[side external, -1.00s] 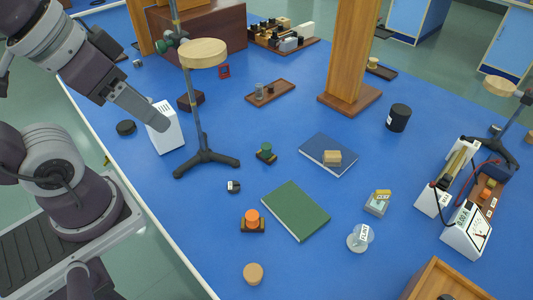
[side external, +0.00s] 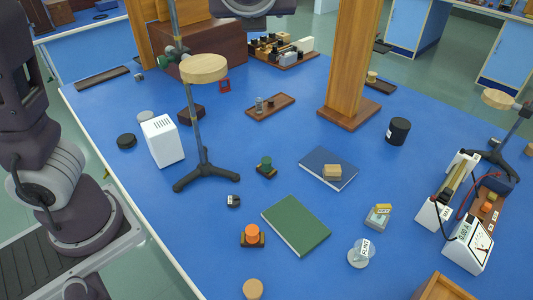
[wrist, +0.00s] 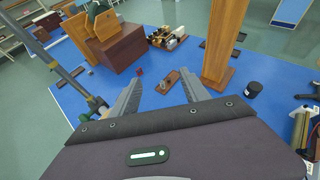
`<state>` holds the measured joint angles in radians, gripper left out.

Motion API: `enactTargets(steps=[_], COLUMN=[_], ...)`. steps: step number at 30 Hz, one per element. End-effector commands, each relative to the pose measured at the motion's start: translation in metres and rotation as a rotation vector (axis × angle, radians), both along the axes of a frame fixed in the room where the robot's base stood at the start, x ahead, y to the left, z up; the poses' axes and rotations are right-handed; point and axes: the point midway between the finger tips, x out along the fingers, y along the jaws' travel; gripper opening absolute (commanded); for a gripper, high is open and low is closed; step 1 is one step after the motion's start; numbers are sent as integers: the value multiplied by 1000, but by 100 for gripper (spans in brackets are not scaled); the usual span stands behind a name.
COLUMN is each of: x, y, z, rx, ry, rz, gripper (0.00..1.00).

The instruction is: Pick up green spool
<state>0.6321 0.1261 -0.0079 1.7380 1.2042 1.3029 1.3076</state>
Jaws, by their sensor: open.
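The green spool (side external: 266,161) stands on a small dark base on the blue bench in the side external view, right of the ring stand's foot. I cannot make it out in the wrist view. My gripper (wrist: 164,90) shows in the wrist view with its two grey fingers spread apart and nothing between them. The gripper is away from the spool.
A ring stand (side external: 199,130) with a round wooden top rises left of the spool. A wooden post (side external: 348,65) stands behind right. A blue book (side external: 318,165), a green book (side external: 295,226) and an orange spool (side external: 252,232) lie around. A white box (side external: 163,141) stands left.

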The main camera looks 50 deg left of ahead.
Motion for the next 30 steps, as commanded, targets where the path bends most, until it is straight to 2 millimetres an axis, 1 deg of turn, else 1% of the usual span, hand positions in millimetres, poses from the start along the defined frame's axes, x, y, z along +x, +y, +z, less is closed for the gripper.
enactTargets(steps=[1, 3, 5, 6, 8, 9, 11, 12, 14, 15, 17, 18, 21, 24, 27, 30], x=[10, 7, 7, 6, 6, 6, 6, 6, 5, 5, 5, 5, 6, 6, 9, 18], y=[-13, -8, -8, -7, -7, -7, -6, -7, -6, -6, -6, -5, -5, -6, -3, 5], z=[-10, -48, -79, -99, -130, -150, -179, -198, -230, -252, -287, -311, -363, -393, -406, -411], rx=[86, 75, 74, 73, 72, 73, 71, 72, 72, 72, 71, 69, 64, 58, 57, 56], ry=[29, 30, 31, 30, 32, 31, 31, 31, 32, 33, 32, 30, 24, 18, 16, 14], rz=[-62, -49, -48, -48, -48, -47, -47, -47, -48, -47, -47, -45, -43, -42, -40, -38], gripper=[54, 54, 54, 54, 54, 54, 54, 54, 54, 54, 54, 54, 54, 54, 54, 54])
